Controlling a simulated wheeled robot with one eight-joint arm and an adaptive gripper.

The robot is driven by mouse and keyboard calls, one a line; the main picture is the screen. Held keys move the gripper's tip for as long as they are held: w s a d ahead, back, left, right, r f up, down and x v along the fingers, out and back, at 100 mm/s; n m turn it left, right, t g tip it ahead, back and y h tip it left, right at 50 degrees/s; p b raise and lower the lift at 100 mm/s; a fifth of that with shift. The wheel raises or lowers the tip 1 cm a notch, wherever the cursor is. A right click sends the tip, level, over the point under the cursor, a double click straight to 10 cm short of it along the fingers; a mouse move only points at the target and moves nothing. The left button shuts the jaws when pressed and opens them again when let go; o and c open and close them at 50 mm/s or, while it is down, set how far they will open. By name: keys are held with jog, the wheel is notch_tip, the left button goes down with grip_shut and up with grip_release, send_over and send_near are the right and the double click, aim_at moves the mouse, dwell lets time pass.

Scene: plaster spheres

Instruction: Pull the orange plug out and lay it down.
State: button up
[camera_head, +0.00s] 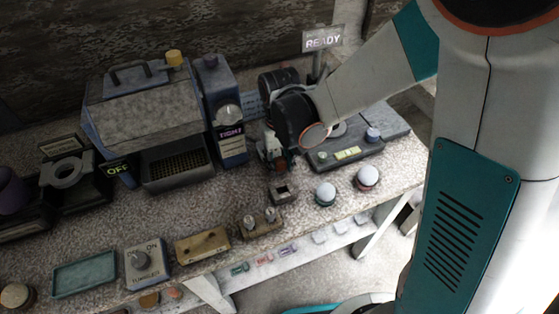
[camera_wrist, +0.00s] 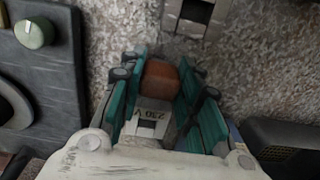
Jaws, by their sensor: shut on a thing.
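The orange plug (camera_wrist: 160,82) is a rounded orange-brown block between the teal fingers of my gripper (camera_wrist: 161,72) in the wrist view. The gripper is shut on it. Just below the plug in that view is a pale block marked 230 V (camera_wrist: 150,122), with a dark opening. I cannot tell whether the plug is still seated in it. In the head view my gripper (camera_head: 276,162) points down at the bench behind the small dark-slotted block (camera_head: 283,192). Only a sliver of orange shows there, and the wrist hides most of the plug.
A grey device with a green display (camera_head: 345,154) stands right of my gripper, and a blue-grey TIGHT unit (camera_head: 232,145) left. Two white-topped round buttons (camera_head: 326,192) (camera_head: 367,177) and a tan block with two knobs (camera_head: 262,226) are in front. A teal tray (camera_head: 85,274) lies front left.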

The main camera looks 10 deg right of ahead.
jog(key=shift+f, duration=0.2)
jog(key=o, duration=1.3)
jog(key=shift+c, duration=0.2)
jog(key=shift+r, duration=0.2)
jog(key=shift+r+p, duration=1.3)
jog(key=shift+r, duration=0.55)
